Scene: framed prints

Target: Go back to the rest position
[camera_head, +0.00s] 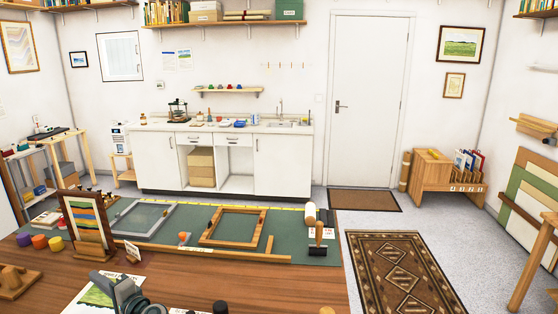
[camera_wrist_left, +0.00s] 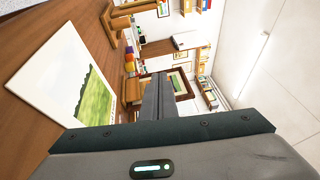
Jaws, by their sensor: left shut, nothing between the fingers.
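My left gripper (camera_head: 104,277) is low in the head view, at the near edge of the workbench. Its fingers are shut with nothing between them; they also show in the left wrist view (camera_wrist_left: 157,92). A landscape print (camera_head: 92,294) with a green field lies on the wooden bench beside and partly behind the gripper. The left wrist view shows this print (camera_wrist_left: 58,72) to the left of the fingers, apart from them. My right gripper is in neither view.
A green cutting mat (camera_head: 190,256) covers the bench's far part. On it lie a wooden frame (camera_head: 233,227), a grey frame (camera_head: 146,219) and a stamp-like tool (camera_head: 318,240). Floor right of the bench is open, with a patterned rug (camera_head: 400,270).

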